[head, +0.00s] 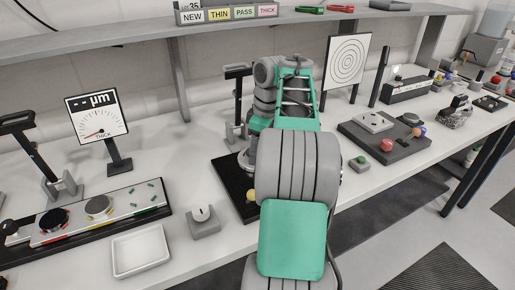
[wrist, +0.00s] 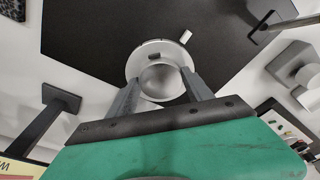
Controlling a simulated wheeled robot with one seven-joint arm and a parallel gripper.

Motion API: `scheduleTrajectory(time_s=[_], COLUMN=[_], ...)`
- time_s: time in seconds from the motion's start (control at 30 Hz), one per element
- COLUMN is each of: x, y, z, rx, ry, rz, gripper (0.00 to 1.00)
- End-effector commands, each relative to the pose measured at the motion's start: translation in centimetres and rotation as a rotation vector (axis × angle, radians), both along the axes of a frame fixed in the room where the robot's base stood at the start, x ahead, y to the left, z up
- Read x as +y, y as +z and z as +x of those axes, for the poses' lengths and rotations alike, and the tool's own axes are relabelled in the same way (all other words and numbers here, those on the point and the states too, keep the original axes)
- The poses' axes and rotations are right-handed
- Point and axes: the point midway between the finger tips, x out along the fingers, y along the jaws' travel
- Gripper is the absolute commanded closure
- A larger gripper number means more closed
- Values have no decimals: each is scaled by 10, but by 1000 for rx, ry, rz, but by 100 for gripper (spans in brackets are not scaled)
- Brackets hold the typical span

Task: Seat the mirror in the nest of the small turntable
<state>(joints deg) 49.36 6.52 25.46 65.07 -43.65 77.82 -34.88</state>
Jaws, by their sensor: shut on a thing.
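In the wrist view, my gripper (wrist: 161,77) has its two grey fingers shut on the sides of a round, silvery mirror (wrist: 162,84). Just beyond and partly under the mirror is a pale round disc (wrist: 147,52), seemingly the small turntable, with a dark block and a small white tab at its rim. I cannot tell whether the mirror rests in the nest or hovers over it. In the head view, my arm hides the gripper and mirror; the black board (head: 232,184) shows left of the arm.
A dark-handled lever stand (head: 238,72) stands behind the board. A dark board with coloured balls (head: 384,156) is to the right. A shelf (head: 320,15) runs above.

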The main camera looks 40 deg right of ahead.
Motion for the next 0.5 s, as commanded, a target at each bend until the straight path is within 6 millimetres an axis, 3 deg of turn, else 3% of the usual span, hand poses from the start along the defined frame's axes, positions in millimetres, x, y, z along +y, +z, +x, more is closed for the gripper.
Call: scheduleTrajectory(time_s=[0.3,0.33,0.5], x=[0,0,1], y=[-3,-3,-4], z=[0,0,0], rx=[1,1,3], ry=[-1,-1,1], rz=[2,3,4], gripper=[87,40,26])
